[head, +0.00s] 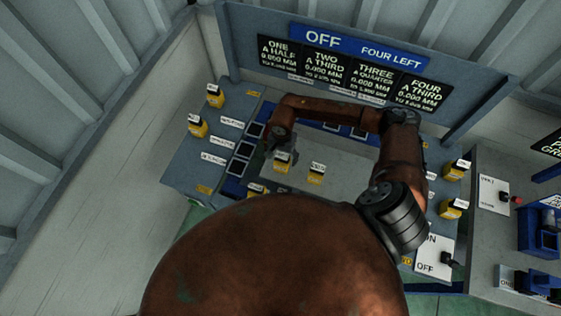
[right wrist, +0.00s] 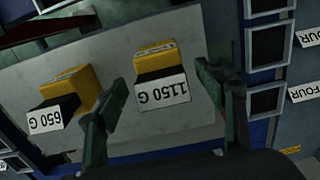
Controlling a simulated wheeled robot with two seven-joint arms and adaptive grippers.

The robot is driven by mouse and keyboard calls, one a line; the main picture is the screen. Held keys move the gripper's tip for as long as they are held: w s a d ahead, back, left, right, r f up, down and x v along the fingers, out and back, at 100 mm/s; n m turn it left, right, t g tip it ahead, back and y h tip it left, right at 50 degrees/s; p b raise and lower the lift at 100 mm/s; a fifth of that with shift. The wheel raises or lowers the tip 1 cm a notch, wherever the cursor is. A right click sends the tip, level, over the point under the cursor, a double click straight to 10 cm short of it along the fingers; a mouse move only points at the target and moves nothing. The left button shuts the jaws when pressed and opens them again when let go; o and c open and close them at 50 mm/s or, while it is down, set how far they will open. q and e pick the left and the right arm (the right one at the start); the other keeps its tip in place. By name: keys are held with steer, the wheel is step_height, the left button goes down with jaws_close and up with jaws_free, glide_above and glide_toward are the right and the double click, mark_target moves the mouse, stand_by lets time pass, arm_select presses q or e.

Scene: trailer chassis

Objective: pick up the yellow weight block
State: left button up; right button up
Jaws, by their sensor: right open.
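Several yellow weight blocks with black sides and white labels are in view. In the right wrist view, one block (right wrist: 157,60) labelled 1150 G stands on a grey plate (right wrist: 115,62), in the gap between the fingers of my right gripper (right wrist: 153,97). No finger clearly touches it. A second block (right wrist: 70,88), labelled 650 G, stands beside it, outside the left finger. In the head view my right gripper (head: 278,142) is open, just above one yellow block (head: 282,162), with another block (head: 317,175) to its right. My left gripper is not in view.
More yellow blocks stand at the bench's left side (head: 197,126) and right side (head: 452,208). Dark framed squares (head: 244,150) line the plate's left edge. A sign panel (head: 345,65) rises behind. A switch box (head: 434,256) stands at right.

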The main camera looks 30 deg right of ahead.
mark_target(281, 161)
step_height(281, 161, down, 4)
steer(key=shift+w+d+f+p, duration=0.1)
steer(key=shift+w+f+p, duration=0.1)
steer(key=shift+p, duration=0.7)
steer(key=shift+f, duration=0.3)
steer(key=shift+c, duration=0.4)
jaws_close()
steer(key=shift+w+r, duration=0.1)
steer(key=shift+r, duration=0.05)
